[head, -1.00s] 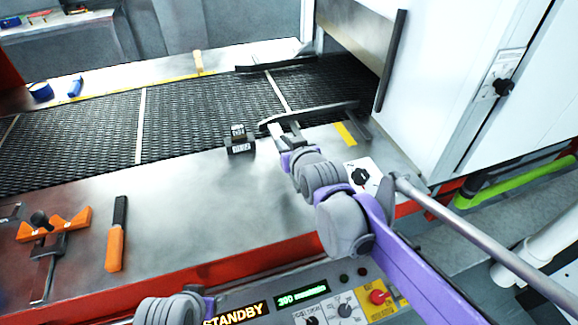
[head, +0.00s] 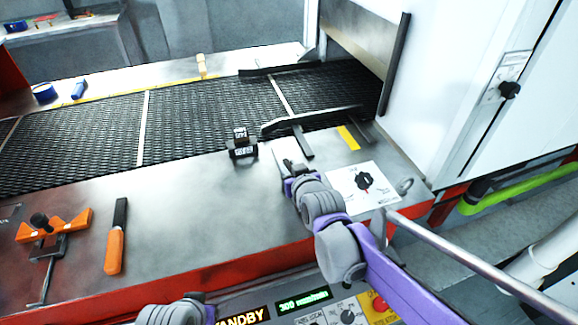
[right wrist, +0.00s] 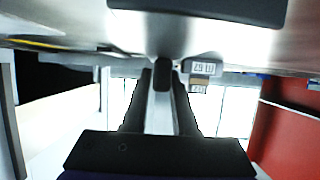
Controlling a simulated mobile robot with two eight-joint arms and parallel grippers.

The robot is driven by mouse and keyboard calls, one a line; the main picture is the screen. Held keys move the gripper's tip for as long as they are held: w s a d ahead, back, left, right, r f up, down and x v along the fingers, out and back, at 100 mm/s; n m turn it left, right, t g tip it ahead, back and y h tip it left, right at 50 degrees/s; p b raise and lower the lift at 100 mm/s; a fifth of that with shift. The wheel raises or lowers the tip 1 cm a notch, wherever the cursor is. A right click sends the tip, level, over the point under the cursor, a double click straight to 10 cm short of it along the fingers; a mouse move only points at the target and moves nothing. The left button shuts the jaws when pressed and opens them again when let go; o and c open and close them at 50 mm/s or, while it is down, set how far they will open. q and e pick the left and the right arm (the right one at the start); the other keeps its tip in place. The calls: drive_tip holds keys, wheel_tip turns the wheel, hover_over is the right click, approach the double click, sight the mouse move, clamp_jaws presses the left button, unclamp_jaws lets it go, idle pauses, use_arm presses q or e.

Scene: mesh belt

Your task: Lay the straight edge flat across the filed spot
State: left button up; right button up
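My right gripper (head: 284,160) is low over the steel ledge (head: 190,205), in front of the belt's black guide rail (head: 318,118). In the right wrist view its dark fingers (right wrist: 161,100) flank a narrow light grey strip (right wrist: 160,112), which looks like the straight edge. The strip fills the gap between them. In the head view a short pale strip (head: 280,149) shows at the fingertips, pointing toward the rail. Whether it touches the ledge is unclear. I cannot make out the filed spot. My left gripper is outside the view; only part of that arm shows at the bottom.
A small black block with a display (head: 241,146) stands left of the gripper, at the mesh belt's (head: 200,115) edge. An orange-handled tool (head: 116,240) and an orange clamp-like tool (head: 50,225) lie on the left. The middle ledge is clear.

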drive_tip(key=shift+o, duration=1.4)
drive_tip(key=shift+r, duration=0.1)
drive_tip(key=shift+s+r, duration=0.15)
drive_tip(key=shift+r, duration=0.05)
drive_tip(key=p+v, duration=0.1)
drive_tip(key=v, duration=1)
drive_tip(key=shift+s+d+r, duration=0.1)
drive_tip(key=shift+s, duration=0.25)
